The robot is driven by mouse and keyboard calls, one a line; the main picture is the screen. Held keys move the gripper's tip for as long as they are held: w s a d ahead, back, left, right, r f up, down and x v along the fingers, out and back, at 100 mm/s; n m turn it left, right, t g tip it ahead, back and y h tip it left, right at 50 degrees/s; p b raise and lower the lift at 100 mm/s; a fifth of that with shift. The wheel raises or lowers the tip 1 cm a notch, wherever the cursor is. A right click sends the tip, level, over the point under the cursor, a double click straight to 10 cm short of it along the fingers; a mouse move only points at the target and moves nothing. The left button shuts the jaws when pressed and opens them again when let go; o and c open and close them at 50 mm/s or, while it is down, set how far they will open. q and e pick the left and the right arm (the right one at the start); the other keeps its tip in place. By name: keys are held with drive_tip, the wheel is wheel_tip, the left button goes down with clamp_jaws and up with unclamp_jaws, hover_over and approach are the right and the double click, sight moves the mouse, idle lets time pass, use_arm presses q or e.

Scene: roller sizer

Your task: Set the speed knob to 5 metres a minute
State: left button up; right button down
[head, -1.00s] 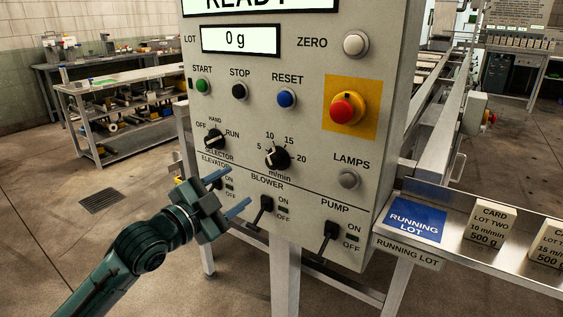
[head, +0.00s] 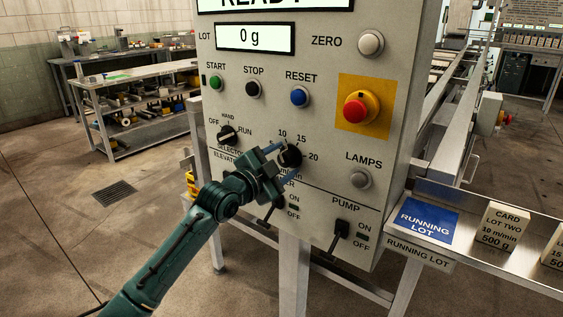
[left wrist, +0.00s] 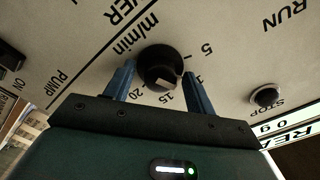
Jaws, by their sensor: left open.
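The speed knob (head: 290,155) is a round black knob on the grey control panel (head: 320,65), with 10, 15 and 20 readable around it. My left gripper (head: 283,160) is at the knob, open, and hides the 5 in the head view. In the left wrist view the knob (left wrist: 160,66) sits between the two blue fingers (left wrist: 158,72), one on each side. I cannot tell whether they touch it. Its pale mark lies on the side towards 10 and 15; the exact setting is unclear. My right gripper is not in view.
The black selector knob (head: 228,135) is just left of the speed knob. The red emergency stop (head: 361,108) is at upper right, and the pump switch (head: 341,231) is below right. A shelf holds the blue running lot plate (head: 427,221) and a lot card (head: 502,227).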

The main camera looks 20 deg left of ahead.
use_arm(q)
drive_tip(key=shift+c, duration=0.4)
drive_tip(key=c, duration=0.9)
